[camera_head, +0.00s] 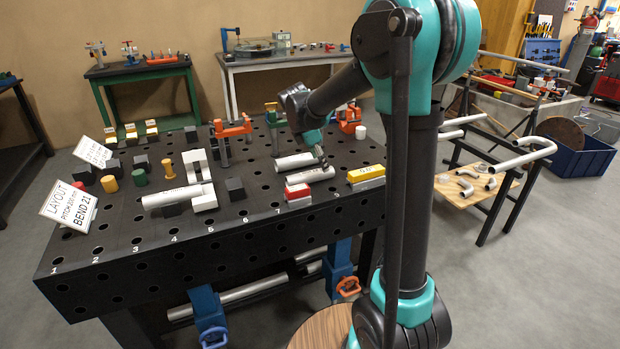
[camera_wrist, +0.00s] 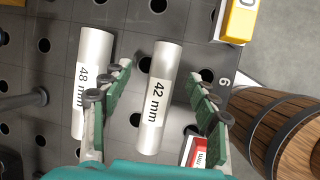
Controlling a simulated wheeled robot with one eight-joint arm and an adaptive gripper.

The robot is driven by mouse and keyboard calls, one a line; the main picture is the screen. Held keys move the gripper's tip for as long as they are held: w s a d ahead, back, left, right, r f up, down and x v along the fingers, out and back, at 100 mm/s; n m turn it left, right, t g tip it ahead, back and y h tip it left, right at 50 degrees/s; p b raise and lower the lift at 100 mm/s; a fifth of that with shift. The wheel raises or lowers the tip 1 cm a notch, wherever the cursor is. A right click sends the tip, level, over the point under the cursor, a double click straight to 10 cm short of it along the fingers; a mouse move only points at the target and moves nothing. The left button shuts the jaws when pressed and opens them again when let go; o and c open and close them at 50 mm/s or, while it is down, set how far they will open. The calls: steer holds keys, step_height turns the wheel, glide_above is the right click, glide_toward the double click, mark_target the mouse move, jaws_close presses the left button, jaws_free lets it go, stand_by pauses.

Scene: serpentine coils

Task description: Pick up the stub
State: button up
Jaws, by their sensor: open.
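Two short grey stubs lie on the black perforated table (camera_head: 250,255). The nearer one, marked 42 mm, is the stub (camera_head: 310,175); it also shows in the wrist view (camera_wrist: 164,80). The other, marked 48 mm (camera_head: 294,162), lies behind it, roughly parallel, at the left in the wrist view (camera_wrist: 95,55). My gripper (camera_head: 320,158) is over the 42 mm stub, pointing down. In the wrist view its open green-padded fingers (camera_wrist: 158,80) stand on either side of the 42 mm stub, the left finger in the space between the stubs. Contact with the table cannot be told.
A red block (camera_head: 298,193) and a yellow-topped block (camera_head: 366,174) stand near the front edge by the stubs. Orange clamps (camera_head: 233,129) stand behind. A longer pipe (camera_head: 178,196) lies left on blocks. A wooden barrel (camera_wrist: 285,120) stands beyond the table edge.

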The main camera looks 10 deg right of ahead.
steer(key=shift+s+x, duration=0.2)
steer(key=shift+x, duration=1.1)
steer(key=shift+s+x, duration=0.15)
steer(key=shift+x, duration=1.15)
steer(key=shift+f, duration=0.1)
jaws_close()
